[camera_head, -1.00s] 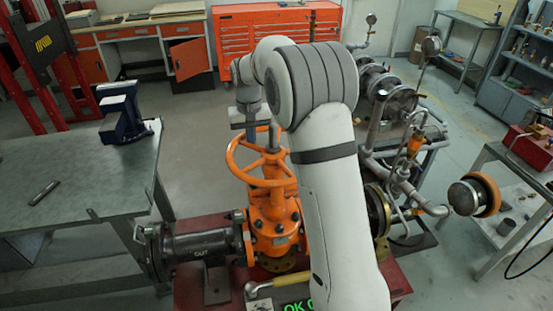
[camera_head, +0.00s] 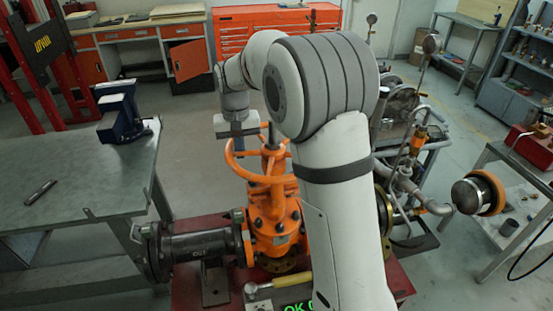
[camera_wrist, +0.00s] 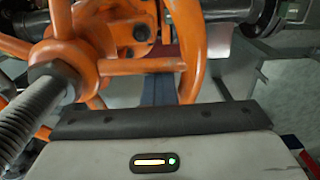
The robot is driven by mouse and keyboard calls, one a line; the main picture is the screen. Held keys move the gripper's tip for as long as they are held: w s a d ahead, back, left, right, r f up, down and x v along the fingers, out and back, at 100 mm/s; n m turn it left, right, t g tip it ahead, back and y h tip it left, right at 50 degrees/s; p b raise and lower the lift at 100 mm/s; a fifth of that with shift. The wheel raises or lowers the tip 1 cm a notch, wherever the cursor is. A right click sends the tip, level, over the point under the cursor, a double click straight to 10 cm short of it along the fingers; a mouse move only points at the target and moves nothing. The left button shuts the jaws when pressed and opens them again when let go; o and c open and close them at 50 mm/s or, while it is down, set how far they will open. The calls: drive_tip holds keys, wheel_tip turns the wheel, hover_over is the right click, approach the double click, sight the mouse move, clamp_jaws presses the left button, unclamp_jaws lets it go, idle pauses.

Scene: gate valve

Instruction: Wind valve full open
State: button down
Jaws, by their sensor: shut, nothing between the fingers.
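The orange handwheel (camera_head: 236,170) sits on top of the orange gate valve (camera_head: 272,212), partly hidden behind my arm. In the wrist view its rim (camera_wrist: 189,50) crosses the middle, a spoke runs left to the hub, and the grey threaded stem (camera_wrist: 38,112) rises at left. My gripper (camera_head: 232,146) is at the left side of the wheel, over the rim. Its dark fingers (camera_wrist: 160,90) are shut and point down just inside the rim's curve in the wrist view. I cannot tell whether they touch the rim or spoke.
A black flanged pipe (camera_head: 200,249) leads left from the valve. A workbench (camera_head: 80,190) with a blue vise (camera_head: 122,115) stands at left. A pipe rig stands close at right. Floor behind the wheel is clear.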

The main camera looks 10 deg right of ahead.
drive_tip(key=s+b, duration=0.2)
drive_tip(key=s, duration=0.4)
wheel_tip(320, 180, up, 7)
drive_tip(key=p, duration=0.6)
drive_tip(key=s+d+f+t+b, duration=0.1)
drive_tip(key=s+d+f+b, duration=0.1)
drive_tip(key=s, duration=0.5)
drive_tip(key=s+d+f+t+b, duration=0.1)
drive_tip(key=s+d, duration=0.3)
drive_tip(key=s, duration=0.4)
drive_tip(key=s+d+f+t+b, duration=0.1)
drive_tip(key=s+d+f+b, duration=0.2)
drive_tip(key=s, duration=0.5)
drive_tip(key=shift+s+d+f+b, duration=0.15)
drive_tip(key=shift+s+d+b, duration=0.05)
drive_tip(key=shift+d+b, duration=0.2)
drive_tip(key=c, duration=2.1)
unclamp_jaws()
